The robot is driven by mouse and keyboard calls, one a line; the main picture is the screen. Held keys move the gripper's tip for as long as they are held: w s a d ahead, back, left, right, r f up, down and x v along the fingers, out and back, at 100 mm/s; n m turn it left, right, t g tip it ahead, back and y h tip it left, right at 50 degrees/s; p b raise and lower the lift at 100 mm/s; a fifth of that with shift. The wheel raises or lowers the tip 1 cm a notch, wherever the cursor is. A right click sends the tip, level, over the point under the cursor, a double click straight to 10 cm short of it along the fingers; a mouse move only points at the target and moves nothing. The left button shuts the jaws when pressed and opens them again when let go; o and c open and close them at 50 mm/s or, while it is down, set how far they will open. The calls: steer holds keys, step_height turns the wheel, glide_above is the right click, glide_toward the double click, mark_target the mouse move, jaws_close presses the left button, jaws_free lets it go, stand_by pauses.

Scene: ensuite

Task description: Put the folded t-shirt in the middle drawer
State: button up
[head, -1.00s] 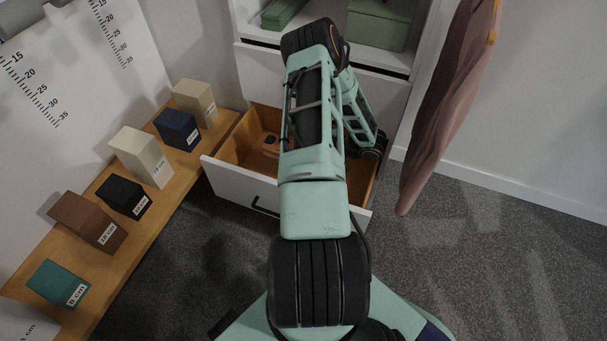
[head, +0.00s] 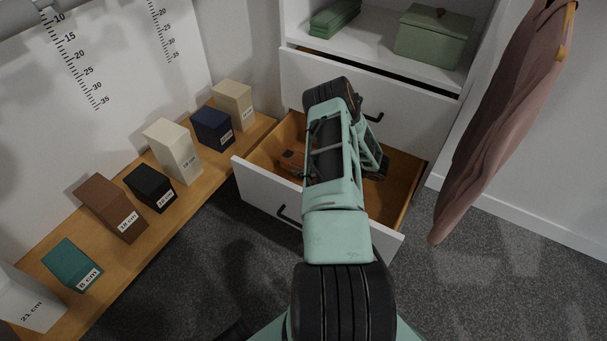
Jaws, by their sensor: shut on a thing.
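An open drawer with a white front (head: 268,192) and wooden inside is pulled out below a shut white drawer (head: 405,105). Its place in the stack is unclear, as anything beneath is hidden. My arm reaches over the open drawer and bends down at its right side. My gripper is hidden behind my own arm, so its jaws and anything in them do not show. I cannot make out a folded t-shirt in the drawer. A flat green folded-looking item (head: 334,17) lies on the shelf above; I cannot tell whether it is cloth.
A green lidded box (head: 433,38) stands on the shelf. A wooden bench (head: 122,262) with several labelled blocks runs along the left. A pinkish-brown garment (head: 505,125) hangs at the right. Grey carpet (head: 490,275) is clear.

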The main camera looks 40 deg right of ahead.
steer(key=shift+w+f, duration=0.25)
steer(key=shift+w+f+b, duration=0.2)
steer(key=shift+f+b, duration=0.55)
steer(key=shift+f, duration=0.95)
steer(key=shift+f, duration=0.1)
steer(key=o, duration=1.3)
steer(key=p+v, duration=0.3)
steer(key=v, duration=0.9)
steer(key=shift+s, duration=0.1)
